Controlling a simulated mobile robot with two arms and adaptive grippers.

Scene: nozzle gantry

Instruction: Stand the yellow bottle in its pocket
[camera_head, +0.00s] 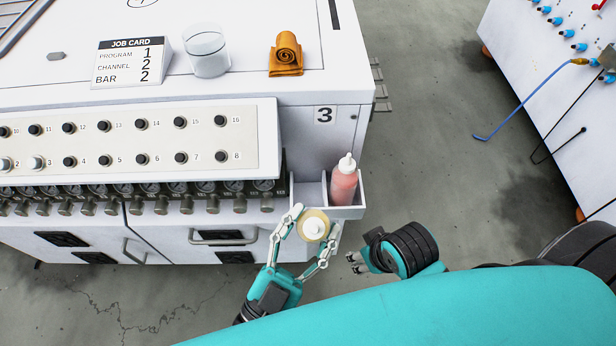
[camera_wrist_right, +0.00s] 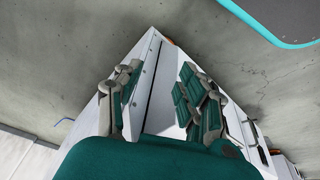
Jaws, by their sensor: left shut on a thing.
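The yellow bottle (camera_head: 313,226), pale yellow with a white nozzle cap, is seen from above in the head view. My left gripper (camera_head: 316,220) is shut on it, one finger on each side. It appears just in front of the white pocket holder (camera_head: 348,212) on the cabinet's side; its height relative to the holder is hard to tell. The holder's left pocket (camera_head: 309,193) looks empty. A pinkish-red bottle (camera_head: 344,184) with a white nozzle stands in the right pocket. My right gripper (camera_head: 356,262) is to the right, apart from the holder; its open, empty fingers show in the right wrist view (camera_wrist_right: 160,95).
Floor right of the cabinet is clear up to another bench (camera_head: 540,60).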

